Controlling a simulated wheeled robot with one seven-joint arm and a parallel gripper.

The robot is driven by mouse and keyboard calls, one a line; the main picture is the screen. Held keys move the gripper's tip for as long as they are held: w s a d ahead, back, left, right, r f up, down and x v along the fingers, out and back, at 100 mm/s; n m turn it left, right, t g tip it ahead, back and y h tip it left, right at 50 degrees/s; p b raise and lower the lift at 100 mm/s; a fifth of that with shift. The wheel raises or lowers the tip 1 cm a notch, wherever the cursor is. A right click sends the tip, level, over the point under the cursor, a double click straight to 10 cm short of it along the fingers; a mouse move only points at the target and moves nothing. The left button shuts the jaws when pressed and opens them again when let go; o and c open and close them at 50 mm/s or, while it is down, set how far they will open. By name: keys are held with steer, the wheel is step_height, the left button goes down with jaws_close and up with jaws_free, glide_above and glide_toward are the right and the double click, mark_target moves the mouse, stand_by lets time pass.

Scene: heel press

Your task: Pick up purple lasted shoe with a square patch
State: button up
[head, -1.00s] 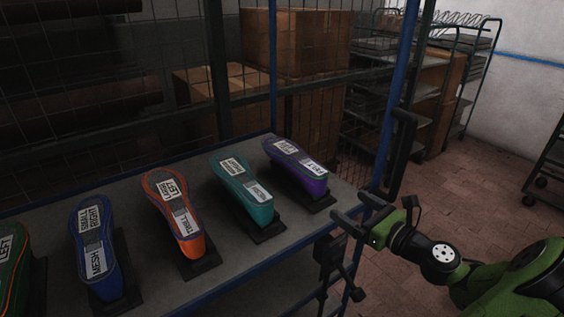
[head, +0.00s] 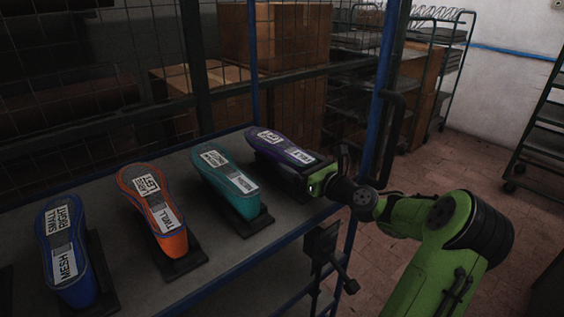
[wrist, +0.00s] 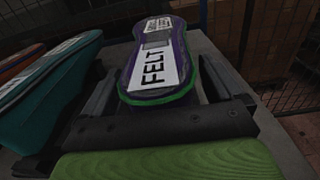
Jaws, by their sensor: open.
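The purple shoe (head: 285,147) lies sole up on a dark stand at the right end of the row. Its sole carries white labels, one reading FELT, and a grey, roughly square patch between them shows in the wrist view (wrist: 157,39). My gripper (head: 315,170) is at the near, right end of this shoe. In the wrist view my open gripper (wrist: 156,78) has one finger on each side of the shoe's FELT end. I cannot tell whether either finger touches it. The shoe's sides are partly hidden by the fingers.
A teal shoe (head: 225,180) stands close on the left, with an orange shoe (head: 152,208) and a blue shoe (head: 65,250) beyond. All rest on a grey shelf (head: 215,268). Open floor lies right.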

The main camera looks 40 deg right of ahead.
steer(key=shift+w, duration=0.4)
steer(key=shift+s+r, duration=0.1)
steer(key=c, duration=1.7)
step_height(320, 180, up, 28)
steer(key=p, duration=1.2)
steer(key=shift+p, duration=0.35)
